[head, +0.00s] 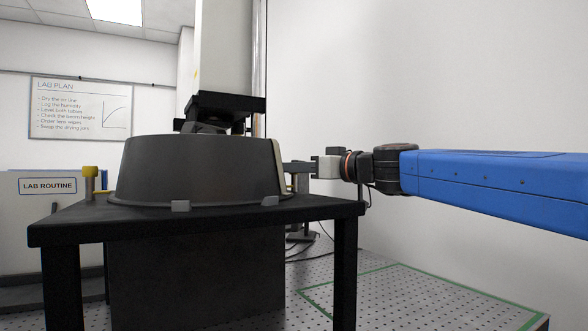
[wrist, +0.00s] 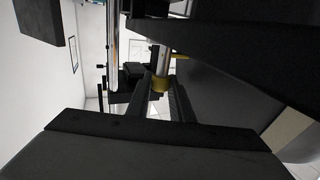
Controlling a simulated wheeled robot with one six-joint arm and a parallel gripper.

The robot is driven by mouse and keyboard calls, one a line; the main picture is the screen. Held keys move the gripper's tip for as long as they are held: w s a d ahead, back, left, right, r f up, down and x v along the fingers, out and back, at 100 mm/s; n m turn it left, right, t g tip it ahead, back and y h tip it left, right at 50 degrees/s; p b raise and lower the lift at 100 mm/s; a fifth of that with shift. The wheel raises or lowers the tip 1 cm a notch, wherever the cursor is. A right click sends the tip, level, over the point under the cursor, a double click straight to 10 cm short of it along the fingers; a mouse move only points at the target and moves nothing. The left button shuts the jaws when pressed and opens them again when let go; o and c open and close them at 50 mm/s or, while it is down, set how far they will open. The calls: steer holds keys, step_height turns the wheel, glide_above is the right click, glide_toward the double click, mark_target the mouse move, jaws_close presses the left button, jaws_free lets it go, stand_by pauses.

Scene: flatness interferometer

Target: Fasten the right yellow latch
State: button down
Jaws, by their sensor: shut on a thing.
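The right yellow latch shows in the wrist view as a yellow collar (wrist: 161,83) at the end of a pale metal post, between the dark fingers of my gripper (wrist: 160,92). The fingers are shut on it. In the head view my gripper (head: 296,167) reaches in from the right, level, at the right side of the large black round housing (head: 195,170). There the latch is mostly hidden behind the fingers and the housing. The left yellow latch (head: 90,172) stands upright on the far left of the black stand.
The black stand (head: 200,217) carries the housing, with a tall pale column (head: 222,45) behind it. A perforated table (head: 400,295) with green marking lies below right. Cables and a small dark mount stand behind the stand.

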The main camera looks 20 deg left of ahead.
stand_by(0.3)
steer(key=c, duration=1.9)
jaws_free()
steer(key=shift+o, duration=0.2)
steer(key=v, duration=1.7)
steer(key=shift+d, duration=0.2)
steer(key=shift+s+f, duration=0.1)
